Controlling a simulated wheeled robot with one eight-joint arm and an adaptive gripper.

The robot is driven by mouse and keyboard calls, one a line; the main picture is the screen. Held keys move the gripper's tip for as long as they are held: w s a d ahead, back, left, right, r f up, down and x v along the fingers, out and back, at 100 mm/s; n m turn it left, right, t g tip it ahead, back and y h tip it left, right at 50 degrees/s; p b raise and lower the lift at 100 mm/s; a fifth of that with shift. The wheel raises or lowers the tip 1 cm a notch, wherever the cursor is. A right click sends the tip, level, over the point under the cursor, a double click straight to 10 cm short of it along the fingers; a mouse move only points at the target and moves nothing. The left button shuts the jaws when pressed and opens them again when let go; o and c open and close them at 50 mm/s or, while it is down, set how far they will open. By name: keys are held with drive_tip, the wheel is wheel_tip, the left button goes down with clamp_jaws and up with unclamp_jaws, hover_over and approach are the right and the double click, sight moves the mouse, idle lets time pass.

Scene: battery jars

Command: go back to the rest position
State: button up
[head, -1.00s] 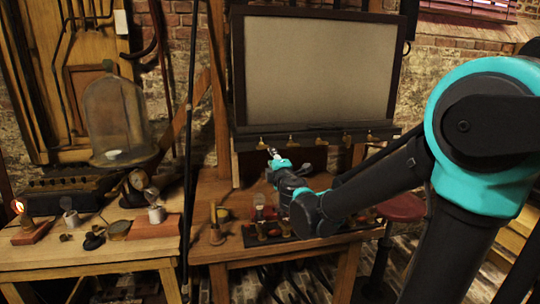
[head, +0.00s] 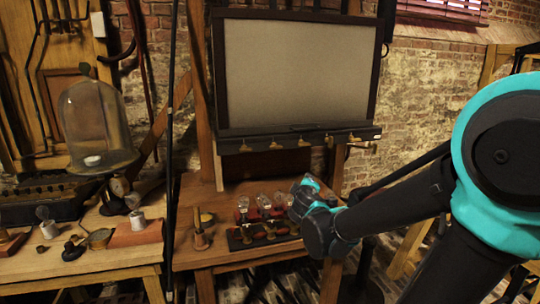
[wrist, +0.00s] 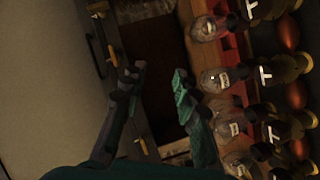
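My gripper (wrist: 158,75) is in the wrist view with its two fingers apart and nothing between them. In the head view my gripper is folded near the end of my arm, above the right of the table, and its fingertips are hidden there. Several glass-topped jars (head: 264,202) stand in a dark rack (head: 236,243) on the table, left of my gripper. The wrist view shows them at the right, with clear glass tops (wrist: 213,80) and pale letter marks; my gripper is beside them and does not visibly touch them.
A framed blank board (head: 295,70) stands behind the table with a ledge of brass hooks (head: 300,142). A brass candlestick-like piece (head: 201,238) is left of the rack. A glass bell jar (head: 95,125) stands on the left bench (head: 75,265). A dark upright pole (head: 171,150) separates them.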

drive_tip(key=s+d+f+m+g+h, duration=0.2)
drive_tip(key=s+d+f+m+g, duration=0.2)
drive_tip(key=s+d+f+m, duration=0.25)
drive_tip(key=s+d+f+m+g+y, duration=0.1)
drive_tip(key=s+f+m+g+y, duration=0.2)
drive_tip(key=s+f, duration=1.1)
drive_tip(key=s+m+g, duration=0.2)
drive_tip(key=s+g, duration=0.1)
drive_tip(key=shift+f+g+y, duration=0.2)
drive_tip(key=shift+g+y, duration=0.2)
